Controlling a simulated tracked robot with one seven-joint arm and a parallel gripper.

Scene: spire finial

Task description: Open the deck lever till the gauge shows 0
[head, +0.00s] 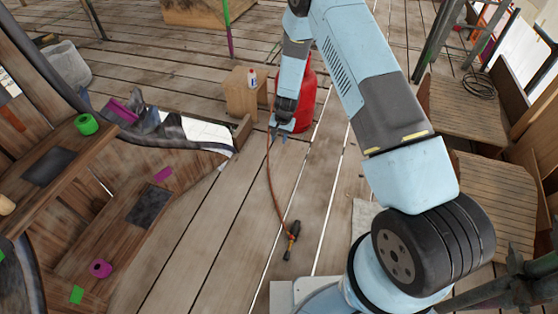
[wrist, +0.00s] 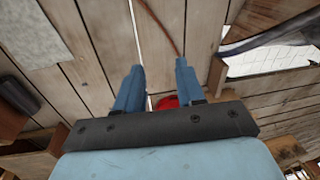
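My gripper (head: 279,137) hangs low over the plank deck (head: 225,215), in front of a red gas cylinder (head: 306,100) that the arm partly hides. In the wrist view its two blue fingers (wrist: 158,78) stand apart with nothing seen between their tips, and a small part of the red cylinder (wrist: 168,102) shows behind them. A thin reddish hose (head: 272,190) runs from near the gripper across the deck to a dark torch-like fitting (head: 291,240). I cannot make out a deck lever or a gauge in either view.
A wooden block (head: 243,95) with a small white bottle (head: 252,78) stands left of the cylinder. At left are dark curved woodwork with a green tape roll (head: 87,124) and magenta pieces. Wooden boxes (head: 468,105) stand at right. The middle deck is mostly clear.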

